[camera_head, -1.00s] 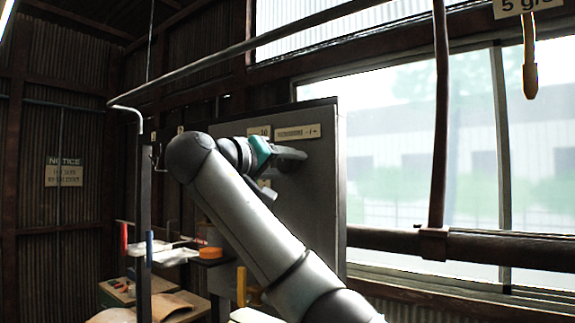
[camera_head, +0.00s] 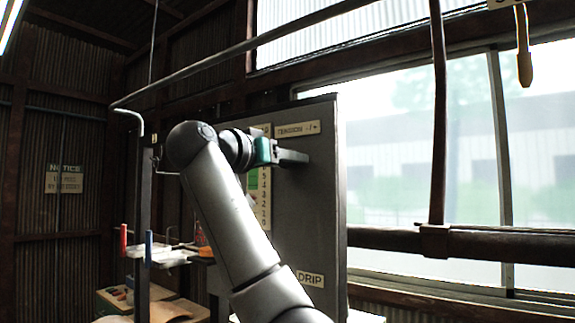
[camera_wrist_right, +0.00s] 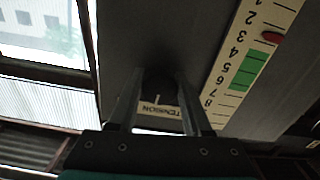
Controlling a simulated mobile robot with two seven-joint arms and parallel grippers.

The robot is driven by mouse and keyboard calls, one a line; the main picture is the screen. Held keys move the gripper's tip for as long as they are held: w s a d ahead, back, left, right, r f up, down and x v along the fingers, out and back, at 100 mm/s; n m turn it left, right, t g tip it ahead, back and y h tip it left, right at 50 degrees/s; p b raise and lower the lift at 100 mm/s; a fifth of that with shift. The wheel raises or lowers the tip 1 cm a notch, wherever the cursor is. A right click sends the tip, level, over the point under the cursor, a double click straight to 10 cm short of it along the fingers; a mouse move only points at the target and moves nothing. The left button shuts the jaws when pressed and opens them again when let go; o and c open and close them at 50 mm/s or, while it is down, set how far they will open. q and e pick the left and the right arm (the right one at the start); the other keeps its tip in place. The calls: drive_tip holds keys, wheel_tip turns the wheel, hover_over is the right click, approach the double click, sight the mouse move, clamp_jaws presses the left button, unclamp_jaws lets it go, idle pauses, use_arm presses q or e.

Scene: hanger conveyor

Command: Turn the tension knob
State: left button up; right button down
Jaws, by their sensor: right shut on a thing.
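My right gripper (camera_head: 296,157) is at the upper part of a grey upright panel (camera_head: 318,235), just below a TENSION label (camera_head: 298,129). In the right wrist view, its two fingers (camera_wrist_right: 160,80) close on a dark round knob (camera_wrist_right: 158,82) on the panel. The label (camera_wrist_right: 160,110) shows upside down between the fingers. Beside the knob a pale numbered scale (camera_wrist_right: 228,92) has a green band (camera_wrist_right: 241,70) and a red marker (camera_wrist_right: 272,38). The marker lies outside the green band, toward the low numbers. In the head view the gripper hides the knob. My left gripper is not in view.
A DRIP label (camera_head: 310,278) is low on the panel. A dark post (camera_head: 143,220) and an overhead rail (camera_head: 240,52) stand at the left. A vertical pipe (camera_head: 439,120) crosses the window at the right. A cluttered bench (camera_head: 180,305) is at the lower left.

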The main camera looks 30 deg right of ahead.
drive_tip(key=shift+m, duration=0.9)
drive_tip(key=shift+c, duration=1.7)
unclamp_jaws()
drive_tip(key=b+v, duration=0.4)
drive_tip(key=v, duration=1.1)
drive_tip(key=shift+a, duration=0.15)
